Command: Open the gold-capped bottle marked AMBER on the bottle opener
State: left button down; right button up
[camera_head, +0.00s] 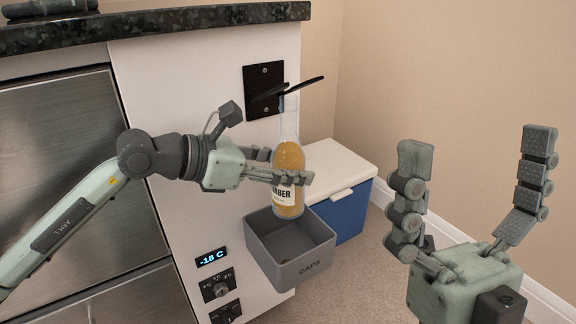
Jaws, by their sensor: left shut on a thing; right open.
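The bottle opener (263,88) is a black plate on the white panel with a dark lever sticking out to the right. The bottle's neck top is at this lever, which hides the cap; I cannot tell whether they touch. The grey CAPS bin (300,270) is on the panel below the bottle. My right gripper (475,180) is open and empty at the right.
A blue cooler with a white lid (335,170) stands on the floor behind the bottle. A dark stone countertop (150,22) overhangs the panel. A temperature display (212,256) and knobs are left of the bin. A steel door (70,150) is at the left. Floor shows at the lower right.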

pick_arm(q)
jog(key=s+d+p, duration=0.1)
jog(key=s+d, duration=0.6)
jog(key=s, duration=0.2)
jog(key=shift+s, duration=0.4)
dwell(1.0)
jog(key=shift+r, duration=0.1)
